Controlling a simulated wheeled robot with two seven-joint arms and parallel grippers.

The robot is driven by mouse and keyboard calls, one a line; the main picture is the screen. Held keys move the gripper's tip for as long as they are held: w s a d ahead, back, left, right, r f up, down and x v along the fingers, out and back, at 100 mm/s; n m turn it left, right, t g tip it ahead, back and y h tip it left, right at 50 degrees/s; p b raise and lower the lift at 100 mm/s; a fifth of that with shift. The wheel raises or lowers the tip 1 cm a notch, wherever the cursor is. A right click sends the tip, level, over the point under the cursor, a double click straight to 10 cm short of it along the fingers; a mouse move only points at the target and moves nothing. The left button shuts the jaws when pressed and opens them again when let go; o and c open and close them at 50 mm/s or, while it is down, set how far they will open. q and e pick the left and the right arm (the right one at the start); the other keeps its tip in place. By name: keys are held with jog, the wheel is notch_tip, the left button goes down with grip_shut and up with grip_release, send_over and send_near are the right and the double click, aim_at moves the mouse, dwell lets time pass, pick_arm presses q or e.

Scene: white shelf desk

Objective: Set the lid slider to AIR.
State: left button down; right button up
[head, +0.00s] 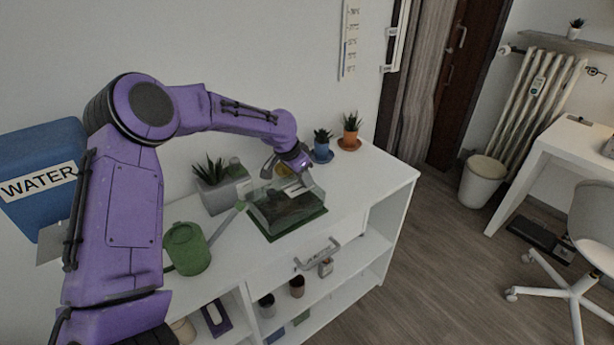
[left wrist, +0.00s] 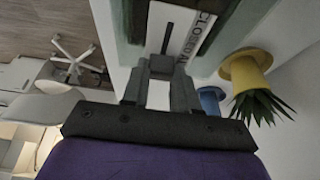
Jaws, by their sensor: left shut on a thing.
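A glass terrarium (head: 287,212) with a green base stands on the white shelf desk. My left arm reaches over it from the left, with its gripper at the lid. In the left wrist view, the lid's white plate (left wrist: 190,25) carries a dark slot and the word CLOSED; no AIR marking is readable. My left gripper (left wrist: 161,78) is shut on the dark slider knob (left wrist: 162,65), which sits at the near end of the visible slot. The knob is not distinct in the head view. My right gripper is not in view.
A green watering can (head: 187,250) stands left of the terrarium, its spout pointing toward it. A grey planter (head: 222,194) is behind. Blue (head: 321,152) and orange (head: 350,138) plant pots stand at the back right. The desktop (head: 375,178) is bare to the right.

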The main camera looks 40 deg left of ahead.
pick_arm(q)
jog(key=c, duration=1)
grip_release()
jog(key=shift+c, duration=0.2)
jog(key=shift+o, duration=1)
jog(key=shift+d, duration=0.1)
jog(key=shift+r, duration=0.1)
jog(key=v, duration=1)
jog(key=shift+r, duration=0.15)
